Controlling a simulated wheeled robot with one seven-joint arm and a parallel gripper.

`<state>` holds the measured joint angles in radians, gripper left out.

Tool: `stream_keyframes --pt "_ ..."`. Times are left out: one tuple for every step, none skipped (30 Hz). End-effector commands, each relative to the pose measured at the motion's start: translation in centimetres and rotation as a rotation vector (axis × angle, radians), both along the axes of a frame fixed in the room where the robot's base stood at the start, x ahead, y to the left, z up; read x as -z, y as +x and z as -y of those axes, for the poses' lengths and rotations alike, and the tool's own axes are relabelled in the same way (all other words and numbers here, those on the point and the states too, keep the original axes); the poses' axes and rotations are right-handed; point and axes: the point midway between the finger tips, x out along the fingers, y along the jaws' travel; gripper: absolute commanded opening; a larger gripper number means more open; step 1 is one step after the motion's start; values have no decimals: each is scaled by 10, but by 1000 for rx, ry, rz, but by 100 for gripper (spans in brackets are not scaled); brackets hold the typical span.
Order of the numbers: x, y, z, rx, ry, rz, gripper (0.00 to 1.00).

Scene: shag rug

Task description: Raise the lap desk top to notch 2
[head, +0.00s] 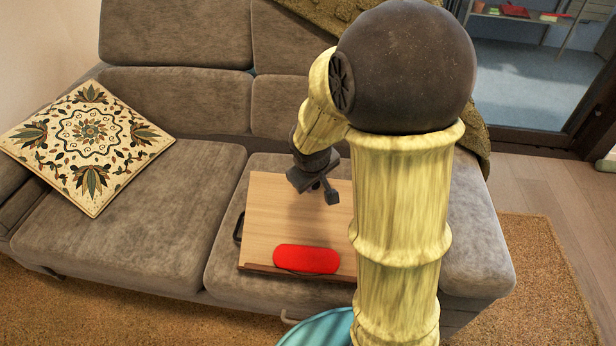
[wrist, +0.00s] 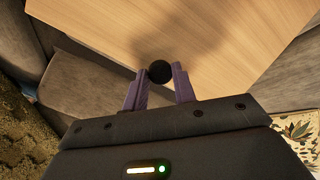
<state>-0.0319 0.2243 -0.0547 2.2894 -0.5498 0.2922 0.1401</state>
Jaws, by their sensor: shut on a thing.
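The lap desk (head: 272,215) has a light wood top and sits on the right sofa seat, with a dark ledge along its front. Its wood top also fills much of the wrist view (wrist: 215,35). A round black knob (wrist: 159,71) shows at the top's edge in the wrist view. My gripper (wrist: 161,76) is shut on this knob, one purple-grey finger on each side. In the head view my gripper (head: 326,190) is at the upper right of the top, where my arm hides that side. The support and notches are hidden, and I cannot tell the top's tilt.
A red case (head: 307,259) lies on the top against the front ledge. A dark handle (head: 239,228) is on the desk's left side. A patterned cushion (head: 88,140) leans at the sofa's left end.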

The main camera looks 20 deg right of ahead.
Motion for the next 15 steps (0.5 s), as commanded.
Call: stream_keyframes --pt "0 -5 1 6 -1 -10 0" --pt "0 -5 2 9 0 -10 0" --pt "-1 -6 3 11 -1 -11 0" --pt "-1 -7 3 12 0 -10 0" --pt "-1 -7 3 13 -1 -11 0" --pt "-1 -8 4 14 -1 -11 0" --pt "-1 -8 4 15 -1 -11 0" --pt "-1 -8 4 15 -1 -11 0" --pt "-1 -9 4 16 0 -11 0" --pt "-1 -9 4 17 -1 -12 0" --pt "-1 -9 4 17 -1 -12 0" --pt "-1 -9 4 17 -1 -12 0" --pt "-1 -9 4 17 -1 -12 0" --pt "-1 -9 4 17 -1 -13 0" --pt "-1 -9 4 17 -1 -13 0"
